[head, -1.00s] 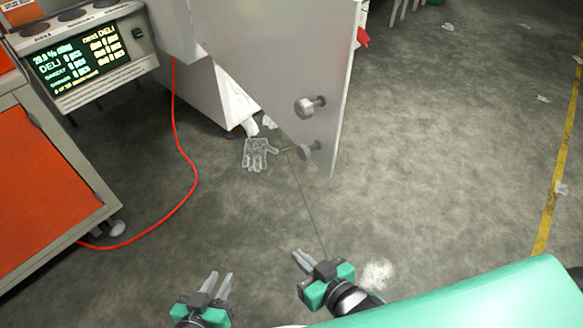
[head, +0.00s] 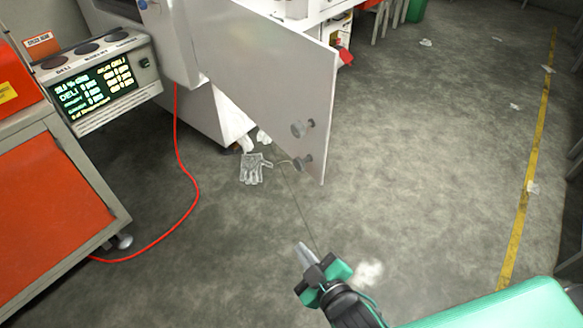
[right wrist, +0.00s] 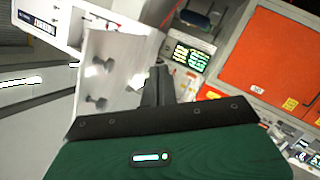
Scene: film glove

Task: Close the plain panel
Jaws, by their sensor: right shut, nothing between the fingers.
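The plain panel (head: 270,85) is a grey-white door that stands swung open from the white machine, over the floor. Two round knobs sit near its free lower edge, an upper knob (head: 302,128) and a lower knob (head: 303,162). The panel also shows in the right wrist view (right wrist: 122,62), at the left with its knobs. My right gripper (head: 305,254) is below and apart from the panel in the head view, with its fingers together and empty. It shows in the right wrist view too (right wrist: 158,82). My left gripper is out of view.
A clear glove (head: 252,170) lies on the floor below the panel. A red cable (head: 190,180) runs along the floor at the left. An orange cabinet (head: 50,190) and a display unit (head: 98,88) stand at the left. The floor right of the panel is mostly open, with a yellow line (head: 528,185).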

